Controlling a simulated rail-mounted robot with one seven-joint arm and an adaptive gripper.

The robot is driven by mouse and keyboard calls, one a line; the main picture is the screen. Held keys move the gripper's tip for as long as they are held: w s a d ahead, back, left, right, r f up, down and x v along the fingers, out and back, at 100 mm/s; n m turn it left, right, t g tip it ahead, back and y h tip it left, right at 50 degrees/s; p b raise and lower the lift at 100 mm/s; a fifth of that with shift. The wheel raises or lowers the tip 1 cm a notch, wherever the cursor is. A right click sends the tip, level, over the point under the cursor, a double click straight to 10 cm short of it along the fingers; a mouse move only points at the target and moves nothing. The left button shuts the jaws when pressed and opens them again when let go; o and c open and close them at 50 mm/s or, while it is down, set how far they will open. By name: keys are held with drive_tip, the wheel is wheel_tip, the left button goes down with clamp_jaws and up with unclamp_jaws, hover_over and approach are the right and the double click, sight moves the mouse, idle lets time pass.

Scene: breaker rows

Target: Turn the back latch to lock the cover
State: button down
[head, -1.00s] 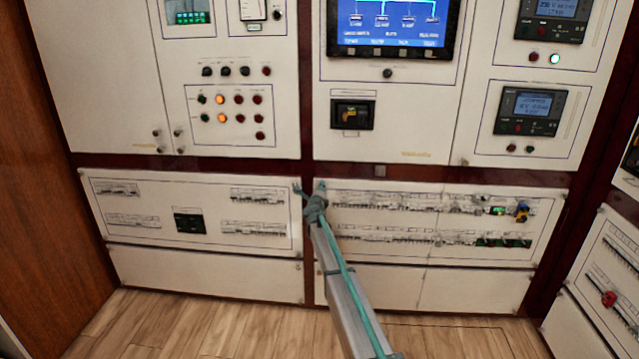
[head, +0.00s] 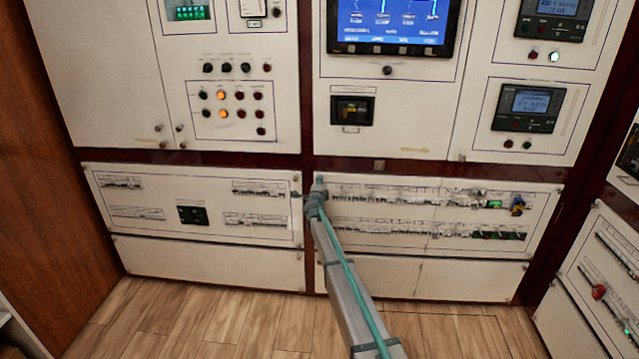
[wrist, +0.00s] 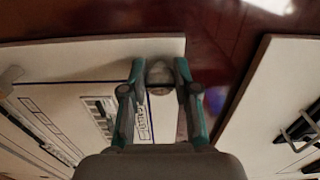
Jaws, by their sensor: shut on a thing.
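Breaker rows line the right lower panel (head: 420,265) and the left lower panel (head: 150,240). A screen (head: 390,22) and indicator buttons are on the upper cabinets. Another breaker panel (head: 605,270) stands at the right. The wooden floor (head: 200,320) in front is clear.

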drive_tip(key=c, duration=0.9)
unclamp_jaws()
drive_tip(key=shift+o, duration=0.2)
drive_tip(key=shift+s, duration=0.15)
drive_tip(key=s+a, duration=0.2)
drive_tip(key=s, duration=0.9)
drive_tip(key=shift+s, duration=0.3)
